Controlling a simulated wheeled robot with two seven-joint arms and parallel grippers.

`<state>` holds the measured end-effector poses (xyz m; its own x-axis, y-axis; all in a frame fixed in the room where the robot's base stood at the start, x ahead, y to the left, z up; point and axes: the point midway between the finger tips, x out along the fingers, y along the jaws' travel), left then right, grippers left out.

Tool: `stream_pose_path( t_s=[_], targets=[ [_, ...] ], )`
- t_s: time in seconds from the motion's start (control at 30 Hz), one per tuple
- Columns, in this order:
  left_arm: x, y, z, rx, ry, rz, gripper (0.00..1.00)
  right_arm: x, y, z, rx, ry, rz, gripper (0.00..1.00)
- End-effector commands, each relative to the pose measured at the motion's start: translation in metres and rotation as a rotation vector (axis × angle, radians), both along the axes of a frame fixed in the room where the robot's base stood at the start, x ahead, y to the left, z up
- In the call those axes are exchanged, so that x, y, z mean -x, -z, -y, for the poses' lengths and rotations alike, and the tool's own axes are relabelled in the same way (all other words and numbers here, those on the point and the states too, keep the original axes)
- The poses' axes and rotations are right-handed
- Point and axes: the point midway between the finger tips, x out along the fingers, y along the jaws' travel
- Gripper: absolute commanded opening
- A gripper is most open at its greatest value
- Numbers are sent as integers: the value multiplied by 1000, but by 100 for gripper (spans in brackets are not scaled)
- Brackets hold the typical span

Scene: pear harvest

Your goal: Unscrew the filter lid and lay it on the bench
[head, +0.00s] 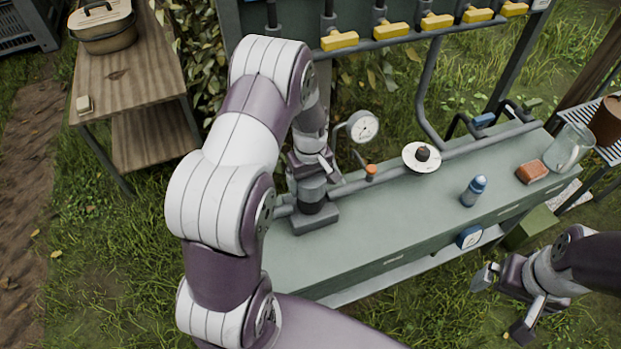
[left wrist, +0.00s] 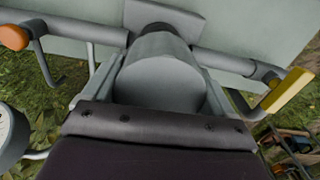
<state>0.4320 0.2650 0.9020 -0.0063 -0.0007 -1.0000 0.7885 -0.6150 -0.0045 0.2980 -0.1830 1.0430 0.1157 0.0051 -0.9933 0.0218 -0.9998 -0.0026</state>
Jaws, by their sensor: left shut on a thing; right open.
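The filter (head: 313,203) is a short grey cylinder on a square base, in line with the pipe at the left end of the grey-green bench (head: 400,222). My left gripper (head: 313,178) points down over its top and is shut on the grey round lid. In the left wrist view the lid (left wrist: 160,84) sits between the two fingers, with the filter body mostly hidden behind it. I cannot tell whether the lid is still threaded on. My right gripper (head: 506,299) is open and empty, off the bench's front right side.
A pressure gauge (head: 362,126) and an orange knob (head: 371,171) stand close right of the filter. A saucer (head: 414,163) with a dark fruit, a blue bottle (head: 474,191), a brown block (head: 531,172) and a glass jug (head: 568,148) are further right. The front middle of the bench is clear.

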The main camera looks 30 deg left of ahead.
Motion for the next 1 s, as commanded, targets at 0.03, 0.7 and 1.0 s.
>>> stream_pose_path(
  t_s=[0.03,0.7,1.0],
  targets=[
    [-2,-5,-1,-1,0,5,55,0,-3,0,0,0,0,100],
    [-4,-13,-1,-3,1,12,100,0,-9,0,0,0,0,100],
    [-3,-25,-1,-3,1,11,100,0,-6,0,0,0,0,100]
  ],
)
